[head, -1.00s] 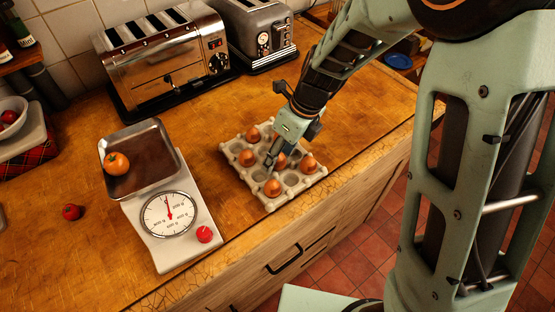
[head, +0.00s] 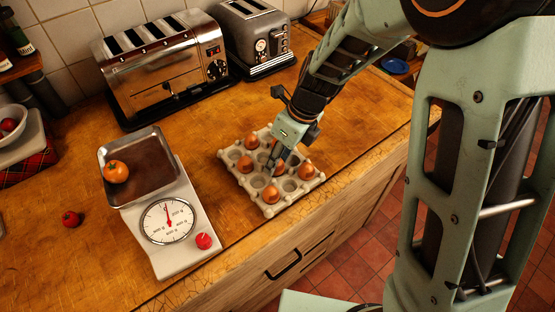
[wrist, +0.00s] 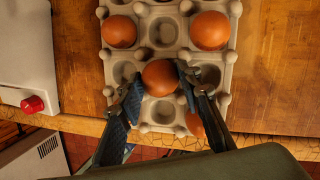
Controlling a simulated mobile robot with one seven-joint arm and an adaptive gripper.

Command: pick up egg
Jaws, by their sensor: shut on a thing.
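The brown eggs sit in a pale grey egg carton (head: 240,179) on the wooden counter. My gripper (wrist: 158,80) is shut on one egg (wrist: 161,73) near the carton's middle, a finger on either side of it. In the head view the held egg is mostly hidden by my fingers, and I cannot tell if it is clear of its cup. Other eggs stay in their cups: one at the back (head: 251,141), one at the left (head: 245,164), one at the front (head: 271,195) and one at the right (head: 305,171).
Two toasters (head: 165,65) (head: 262,38) stand behind. A red fruit (head: 71,218) lies at the left. The counter's front edge runs close to the carton.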

